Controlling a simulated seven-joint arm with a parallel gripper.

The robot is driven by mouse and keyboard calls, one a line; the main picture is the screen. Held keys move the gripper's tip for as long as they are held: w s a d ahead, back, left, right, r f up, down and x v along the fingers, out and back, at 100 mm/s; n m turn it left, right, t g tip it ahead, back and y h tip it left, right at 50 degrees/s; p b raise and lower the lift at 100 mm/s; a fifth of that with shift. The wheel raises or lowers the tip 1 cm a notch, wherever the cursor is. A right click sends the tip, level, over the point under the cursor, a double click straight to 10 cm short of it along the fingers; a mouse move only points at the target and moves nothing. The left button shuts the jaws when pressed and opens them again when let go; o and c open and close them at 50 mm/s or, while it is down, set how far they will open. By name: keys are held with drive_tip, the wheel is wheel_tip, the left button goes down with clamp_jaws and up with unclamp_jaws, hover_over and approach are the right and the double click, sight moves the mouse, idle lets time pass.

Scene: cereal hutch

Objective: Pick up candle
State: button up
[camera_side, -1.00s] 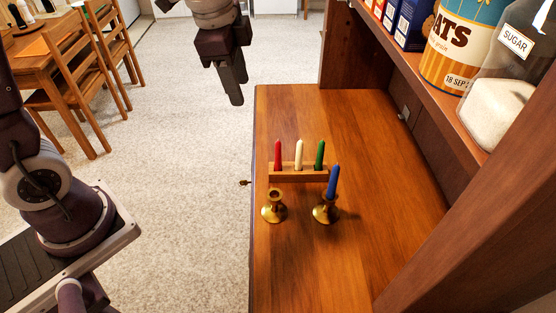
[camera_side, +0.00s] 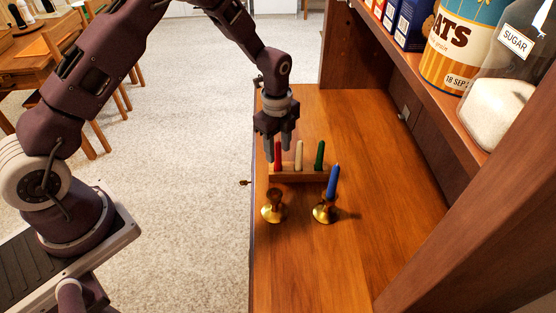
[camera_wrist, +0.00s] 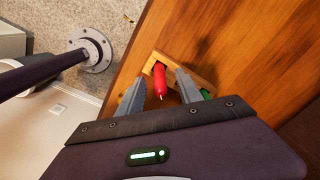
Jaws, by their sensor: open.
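A red candle (camera_side: 278,155), a white candle (camera_side: 299,156) and a green candle (camera_side: 319,155) stand upright in a wooden block holder (camera_side: 300,176) on the hutch top. A blue candle (camera_side: 332,182) stands in a brass candlestick (camera_side: 325,211); another brass candlestick (camera_side: 273,209) is empty. My gripper (camera_side: 276,158) is open, pointing down over the holder at the red candle. In the wrist view, the red candle (camera_wrist: 160,82) shows between the open fingers (camera_wrist: 160,92). The green candle (camera_wrist: 206,94) is partly behind one finger; the white one is hidden there. I cannot tell whether a finger touches the red candle.
The wooden hutch top (camera_side: 350,255) is clear at the front and right. A shelf on the right holds boxes, an oats canister (camera_side: 455,45) and a sugar jar (camera_side: 500,100). The hutch side panel (camera_side: 490,220) rises at the right.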

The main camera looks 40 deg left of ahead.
drive_tip(key=shift+c, duration=0.4)
clamp_jaws()
idle(0.9)
